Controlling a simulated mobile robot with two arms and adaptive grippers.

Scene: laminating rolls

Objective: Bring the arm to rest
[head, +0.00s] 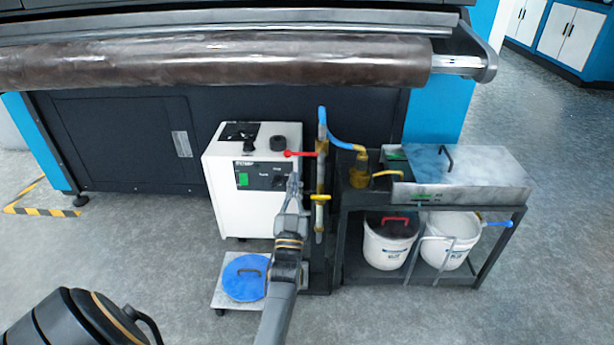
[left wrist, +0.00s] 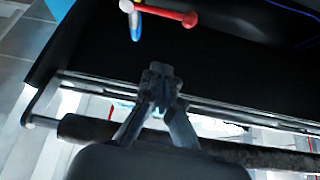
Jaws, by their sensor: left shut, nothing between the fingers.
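My left gripper (head: 294,182) reaches up from the bottom of the head view, its fingers closed together and empty. In that view its tips overlap the right side of the white control unit (head: 226,190), just left of the upright pipe with valves. The gripper also shows in the left wrist view (left wrist: 160,75), fingers together with nothing between them. Whether the tips touch the unit or the pipe I cannot tell. My right gripper is not in view.
The pipe has a red lever (head: 300,154), also in the left wrist view (left wrist: 168,14), and a yellow lever (head: 320,197). A black cart (head: 345,250) holds two white buckets (head: 388,246). A blue lid (head: 240,285) lies low. A large brown roll (head: 220,60) spans behind. Floor at right is clear.

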